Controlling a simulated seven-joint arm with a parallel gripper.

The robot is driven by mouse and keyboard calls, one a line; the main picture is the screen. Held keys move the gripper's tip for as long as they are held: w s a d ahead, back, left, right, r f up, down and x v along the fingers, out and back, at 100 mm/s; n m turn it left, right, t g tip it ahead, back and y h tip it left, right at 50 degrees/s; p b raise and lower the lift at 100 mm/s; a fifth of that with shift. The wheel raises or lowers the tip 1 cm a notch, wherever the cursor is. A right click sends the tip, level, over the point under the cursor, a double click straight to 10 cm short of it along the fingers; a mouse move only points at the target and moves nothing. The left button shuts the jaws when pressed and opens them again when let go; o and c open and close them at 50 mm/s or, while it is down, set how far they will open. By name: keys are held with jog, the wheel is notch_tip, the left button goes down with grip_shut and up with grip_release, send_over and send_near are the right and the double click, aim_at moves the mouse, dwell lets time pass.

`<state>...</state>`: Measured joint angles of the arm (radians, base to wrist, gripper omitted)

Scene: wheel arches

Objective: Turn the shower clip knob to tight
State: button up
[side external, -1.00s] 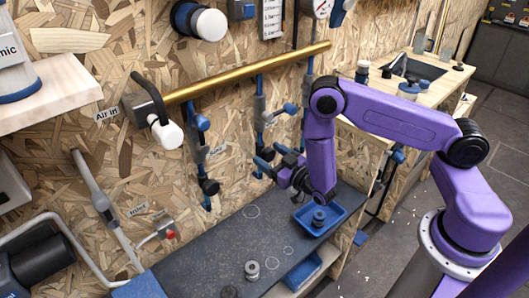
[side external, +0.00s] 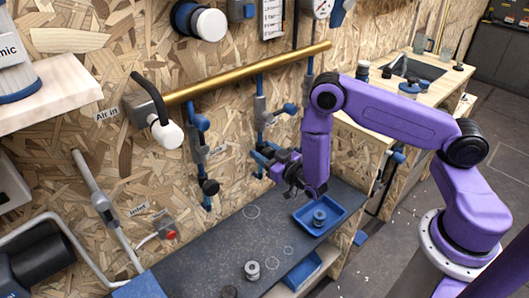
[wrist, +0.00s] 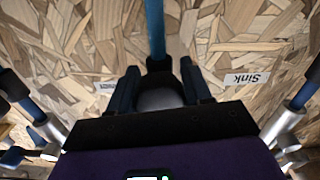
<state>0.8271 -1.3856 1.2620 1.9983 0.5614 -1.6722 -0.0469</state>
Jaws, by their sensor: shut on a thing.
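My gripper (side external: 258,158) is at the lower end of the middle blue pipe on the chipboard wall. In the wrist view, its two dark fingers (wrist: 160,88) stand on either side of a rounded dark grey knob (wrist: 160,98) and are shut on it. A blue pipe (wrist: 155,35) runs up from this knob. The knob's lower part is hidden by my gripper, and I see no tight mark or pointer on it. I cannot read a shower label here; a label to the left is partly hidden.
A neighbouring blue pipe ends in a black knob (side external: 210,187) to the left. A brass rail (side external: 250,72) runs above. A blue tray (side external: 336,222) with a grey part sits on the dark bench (side external: 215,255). An upside-down "Sink" label (wrist: 247,78) is at right.

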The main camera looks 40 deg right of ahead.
jog(key=shift+m, duration=1.3)
jog(key=o, duration=1)
jog(key=shift+o, duration=0.2)
jog(key=s, duration=1.7)
jog(key=shift+s, duration=0.25)
